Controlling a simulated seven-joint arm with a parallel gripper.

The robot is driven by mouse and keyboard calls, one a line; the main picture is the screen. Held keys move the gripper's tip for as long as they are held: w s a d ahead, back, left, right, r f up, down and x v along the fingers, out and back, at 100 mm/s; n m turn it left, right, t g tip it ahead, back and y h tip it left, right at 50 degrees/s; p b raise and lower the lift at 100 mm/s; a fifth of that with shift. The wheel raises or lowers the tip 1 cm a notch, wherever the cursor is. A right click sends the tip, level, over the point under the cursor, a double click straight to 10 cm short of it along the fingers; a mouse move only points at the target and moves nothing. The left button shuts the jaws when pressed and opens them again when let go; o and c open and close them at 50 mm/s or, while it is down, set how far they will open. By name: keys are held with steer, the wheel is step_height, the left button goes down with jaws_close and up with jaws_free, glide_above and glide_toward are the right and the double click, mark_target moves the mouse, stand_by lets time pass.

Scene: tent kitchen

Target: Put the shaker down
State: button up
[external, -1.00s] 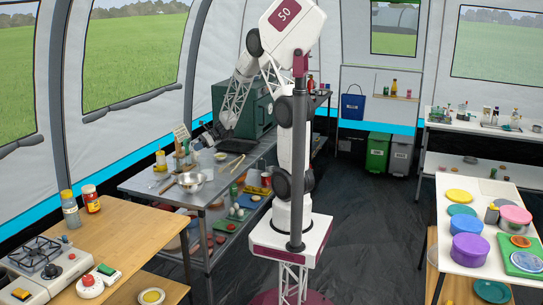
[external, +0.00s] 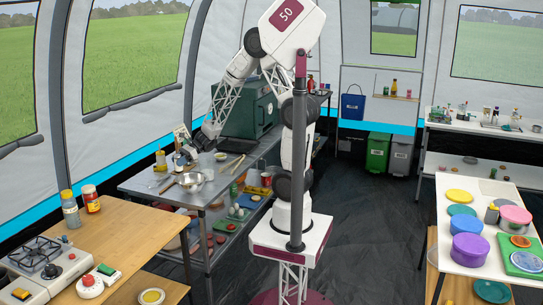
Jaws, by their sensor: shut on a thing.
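My gripper (external: 187,155) is low over the left part of the steel table (external: 142,184), among small items near the back edge. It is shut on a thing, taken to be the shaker. The shaker is too small and too covered by the gripper to make out clearly. I cannot tell whether its base touches the tabletop.
A card (external: 182,133) stands behind. The table's front left corner looks mostly clear.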

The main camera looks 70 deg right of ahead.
steer(key=s+a+n+g+y, duration=0.1)
steer(key=s+a+n+g, duration=0.1)
steer(key=s+a, duration=0.8)
steer(key=s+a+n+g, duration=0.25)
steer(key=s+a, duration=0.35)
steer(key=a, duration=0.8)
steer(key=shift+m+y, duration=0.25)
steer(key=shift+y, duration=0.05)
step_height(320, 180, down, 6)
steer(key=shift+d+r, duration=0.15)
steer(key=shift+r, duration=0.1)
steer(key=w+a, duration=0.3)
steer(key=w, duration=0.1)
steer(key=w+a+f, duration=0.1)
steer(key=w+a, duration=0.2)
steer(key=w, duration=0.2)
steer(key=w+a, duration=0.3)
steer(key=w, duration=0.1)
steer(key=shift+w+f, duration=0.2)
steer(key=shift+f, duration=0.05)
steer(key=shift+f, duration=1.75)
steer(key=shift+f, duration=0.15)
